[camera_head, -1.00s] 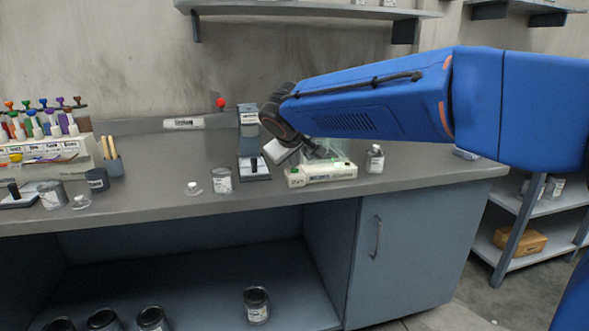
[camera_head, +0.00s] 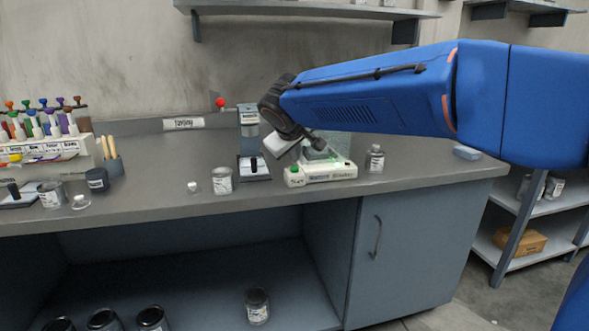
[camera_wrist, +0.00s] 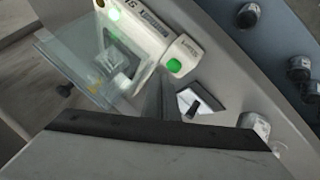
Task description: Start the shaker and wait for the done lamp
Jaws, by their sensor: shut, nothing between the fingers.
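The shaker (camera_head: 325,174) is a low white unit with a clear cover on the worktop, partly behind my arm. A green button (camera_head: 294,169) sits at its left end and shows uncovered in the wrist view (camera_wrist: 174,65). In the wrist view a bright, greenish-white spot (camera_wrist: 115,16) glows on the shaker beside the clear cover (camera_wrist: 75,65); I cannot tell whether it is the done lamp. My gripper (camera_wrist: 158,92) is shut and empty, its tips near the button in that picture. Any contact with the button is not visible. The head view hides the fingertips.
A stand with a dark handle (camera_head: 254,165) is close left of the shaker. A labelled can (camera_head: 222,181) and small white-capped jar (camera_head: 193,187) stand further left. A bottle (camera_head: 375,159) stands to the right. A shelf (camera_head: 310,11) hangs above.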

